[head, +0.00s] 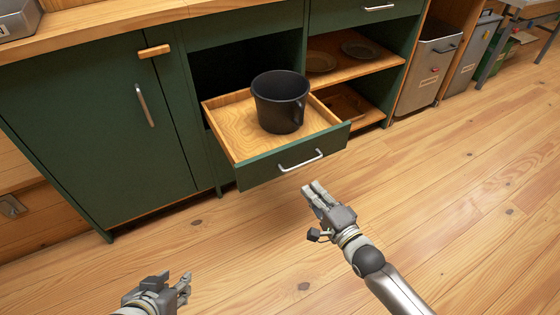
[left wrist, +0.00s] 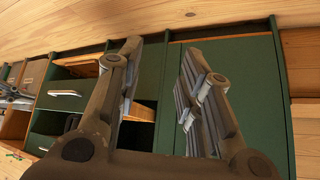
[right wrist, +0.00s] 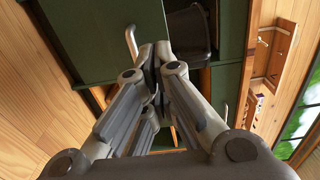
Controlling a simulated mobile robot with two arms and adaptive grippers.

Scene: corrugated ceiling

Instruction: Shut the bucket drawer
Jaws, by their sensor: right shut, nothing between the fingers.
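The bucket drawer (head: 258,173) is pulled out of the green cabinet, with a green front, a wooden inside and a metal handle (head: 300,161). A black bucket (head: 279,104) with a side handle stands upright in it. My right gripper (head: 313,188) is shut and empty, just in front of and below the drawer handle, apparently apart from it. The right wrist view shows its closed fingers (right wrist: 158,58) beside the handle (right wrist: 131,43) and part of the bucket (right wrist: 188,32). My left gripper (head: 183,284) is low over the floor, away from the drawer; its fingers are spread and empty in the left wrist view (left wrist: 158,62).
A closed green cabinet door (head: 100,120) is left of the drawer. Open shelves with plates (head: 360,50) are to the right, then a grey bin (head: 425,70). The wooden floor (head: 450,210) in front is clear.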

